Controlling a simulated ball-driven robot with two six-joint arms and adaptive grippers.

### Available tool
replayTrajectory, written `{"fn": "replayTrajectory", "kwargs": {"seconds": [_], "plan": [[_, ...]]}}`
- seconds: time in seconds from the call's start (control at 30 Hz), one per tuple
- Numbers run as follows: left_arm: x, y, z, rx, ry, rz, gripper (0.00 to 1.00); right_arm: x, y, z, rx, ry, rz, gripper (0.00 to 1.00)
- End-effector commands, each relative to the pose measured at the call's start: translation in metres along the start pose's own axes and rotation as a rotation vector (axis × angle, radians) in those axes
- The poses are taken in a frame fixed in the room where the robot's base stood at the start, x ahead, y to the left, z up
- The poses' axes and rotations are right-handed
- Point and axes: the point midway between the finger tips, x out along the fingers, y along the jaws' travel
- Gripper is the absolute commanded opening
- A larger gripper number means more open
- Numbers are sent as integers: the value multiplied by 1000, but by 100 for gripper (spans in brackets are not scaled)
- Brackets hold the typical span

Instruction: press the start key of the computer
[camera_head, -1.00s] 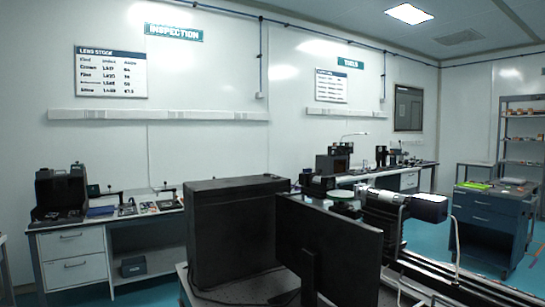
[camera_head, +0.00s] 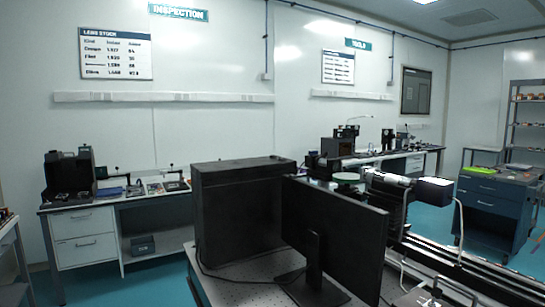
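A black computer case (camera_head: 240,215) stands upright on the near optical table (camera_head: 255,268), in the middle of the view. I see its side and top, but I cannot make out a start key on it. A black monitor (camera_head: 338,228) stands just right of the case, with its back and stand toward me. Neither of my grippers is in view.
Optical equipment (camera_head: 405,190) and a dark rail (camera_head: 465,262) lie right of the monitor. A white bench (camera_head: 85,237) with drawers stands at the left wall. A blue drawer cabinet (camera_head: 492,205) stands at the right. Teal floor (camera_head: 155,285) is free at the front left.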

Motion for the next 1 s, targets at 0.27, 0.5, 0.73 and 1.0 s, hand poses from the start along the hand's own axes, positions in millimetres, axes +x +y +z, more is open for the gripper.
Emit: {"fn": "replayTrajectory", "kwargs": {"seconds": [0.27, 0.5, 0.73, 1.0], "plan": [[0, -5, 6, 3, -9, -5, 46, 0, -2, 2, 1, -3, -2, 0], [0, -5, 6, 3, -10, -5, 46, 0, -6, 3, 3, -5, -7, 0], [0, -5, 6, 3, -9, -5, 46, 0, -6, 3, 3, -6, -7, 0], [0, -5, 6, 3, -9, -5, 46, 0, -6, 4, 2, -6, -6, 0]]}}
